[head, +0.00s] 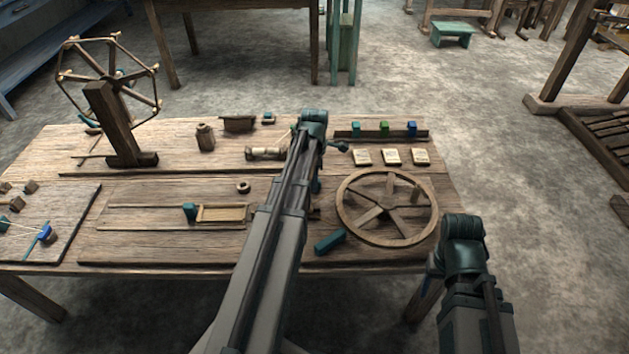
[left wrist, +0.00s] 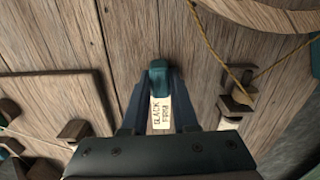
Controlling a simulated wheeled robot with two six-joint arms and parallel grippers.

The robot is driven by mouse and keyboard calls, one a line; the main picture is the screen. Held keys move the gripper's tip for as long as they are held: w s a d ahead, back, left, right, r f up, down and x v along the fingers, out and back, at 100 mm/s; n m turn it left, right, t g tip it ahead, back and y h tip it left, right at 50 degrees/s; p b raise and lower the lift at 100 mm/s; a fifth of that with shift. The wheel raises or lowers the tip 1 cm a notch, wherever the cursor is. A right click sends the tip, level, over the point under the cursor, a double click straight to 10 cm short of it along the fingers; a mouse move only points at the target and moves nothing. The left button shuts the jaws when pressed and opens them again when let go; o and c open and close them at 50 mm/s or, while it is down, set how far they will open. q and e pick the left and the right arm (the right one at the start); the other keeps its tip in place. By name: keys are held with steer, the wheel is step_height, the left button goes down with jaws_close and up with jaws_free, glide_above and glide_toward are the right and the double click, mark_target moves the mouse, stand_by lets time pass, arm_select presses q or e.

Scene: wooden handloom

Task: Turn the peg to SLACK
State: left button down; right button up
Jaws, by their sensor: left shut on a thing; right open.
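The peg (left wrist: 158,72) is a teal piece between the fingers of my left gripper (left wrist: 160,80) in the left wrist view. The gripper is shut on it. A pale label (left wrist: 160,112) with the words SLACK and FIRM shows between the fingers, just below the peg in the picture. I cannot tell which word the peg points to. In the head view my left arm reaches over the middle of the table, and I cannot make out the peg there. My right arm shows at the lower right of the head view, but its fingers do not.
The wooden table (head: 100,180) holds a spoked wheel (head: 388,208), a teal block (head: 330,242), a yarn winder (head: 125,140) and several small cards. A string (left wrist: 218,62) runs to a wooden block at the right of the left wrist view.

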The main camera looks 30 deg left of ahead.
arm_select(q)
steer(key=shift+m, duration=2.1)
steer(key=c, duration=0.7)
jaws_free()
step_height(320, 180, up, 14)
steer(key=p, duration=1.3)
steer(key=shift+f+p, duration=0.1)
steer(key=shift+p, duration=0.3)
